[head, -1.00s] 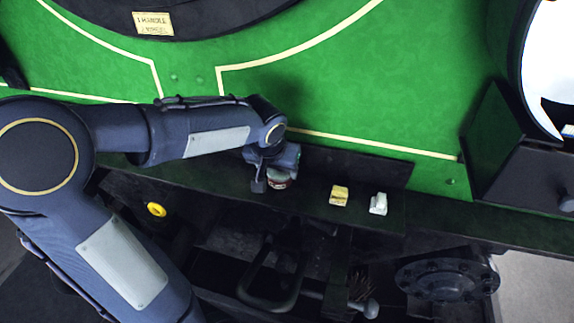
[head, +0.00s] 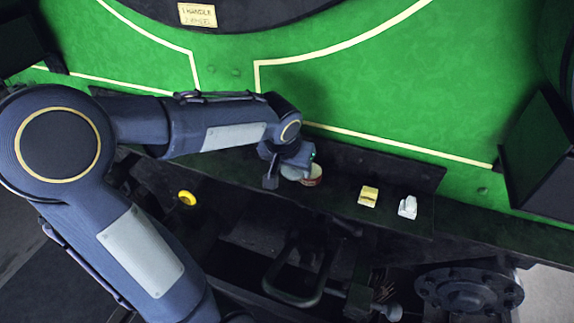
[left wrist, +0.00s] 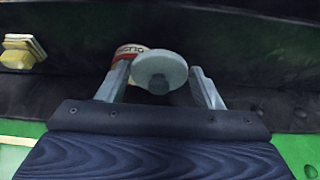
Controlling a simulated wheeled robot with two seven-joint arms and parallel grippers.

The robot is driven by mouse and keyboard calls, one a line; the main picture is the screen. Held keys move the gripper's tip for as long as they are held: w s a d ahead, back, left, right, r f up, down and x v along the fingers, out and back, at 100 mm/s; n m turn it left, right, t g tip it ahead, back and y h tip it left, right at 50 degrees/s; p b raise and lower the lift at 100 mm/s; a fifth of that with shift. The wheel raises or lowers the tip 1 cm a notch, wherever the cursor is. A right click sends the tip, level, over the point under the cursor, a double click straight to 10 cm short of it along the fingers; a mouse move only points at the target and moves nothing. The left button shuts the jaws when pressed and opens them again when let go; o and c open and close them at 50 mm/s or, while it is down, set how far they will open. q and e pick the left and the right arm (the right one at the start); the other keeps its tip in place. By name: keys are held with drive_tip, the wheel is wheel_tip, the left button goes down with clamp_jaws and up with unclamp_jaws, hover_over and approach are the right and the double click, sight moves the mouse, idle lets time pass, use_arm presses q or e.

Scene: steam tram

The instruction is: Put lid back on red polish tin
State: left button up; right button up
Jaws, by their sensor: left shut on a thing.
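The red polish tin (head: 314,176) stands on the dark shelf. It shows in the left wrist view (left wrist: 128,50) as a red and white labelled side behind my left finger. My left gripper (head: 284,172) is just left of the tin in the head view. In the left wrist view my left gripper (left wrist: 160,84) is shut on a round pale grey lid (left wrist: 160,72), with a finger at either side. The lid overlaps part of the tin there; I cannot tell whether they touch. The tin's top is mostly hidden. My right gripper is not in view.
A yellow block (head: 368,196) and a white piece (head: 408,207) sit on the shelf right of the tin. A green panel (head: 400,100) rises behind.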

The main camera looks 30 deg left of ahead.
use_arm(q)
drive_tip(key=shift+w+f, duration=0.1)
drive_tip(key=shift+w, duration=0.05)
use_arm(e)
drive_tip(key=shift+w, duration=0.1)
use_arm(q)
drive_tip(key=shift+w+d, duration=0.5)
drive_tip(key=shift+d, duration=0.15)
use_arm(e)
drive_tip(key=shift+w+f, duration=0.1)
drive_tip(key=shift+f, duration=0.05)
